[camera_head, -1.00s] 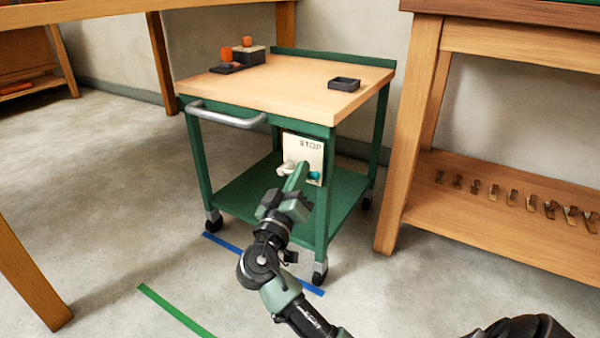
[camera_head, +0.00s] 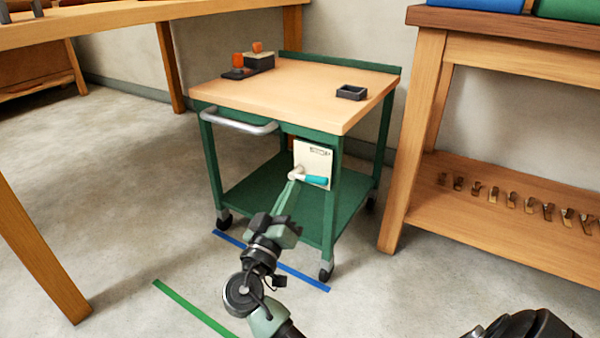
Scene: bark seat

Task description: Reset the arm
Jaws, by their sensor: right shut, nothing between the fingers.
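My right gripper (camera_head: 289,192) is shut and empty. Its green fingers point up toward a cream panel (camera_head: 314,156) on the front leg side of a green cart. The panel carries a lever with a pale hub (camera_head: 297,173) and a teal handle (camera_head: 316,180) pointing right. The fingertips overlap the area just below the hub in the picture; I cannot tell whether they touch it. A small label at the panel's top is too small to read. My left gripper is not in view.
The wheeled cart has a wooden top (camera_head: 300,90) with a dark tray (camera_head: 351,92) and orange-topped items (camera_head: 250,62). A wooden bench (camera_head: 400,200) stands at right, another table at left. Blue tape (camera_head: 270,262) and green tape (camera_head: 195,310) mark the open floor.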

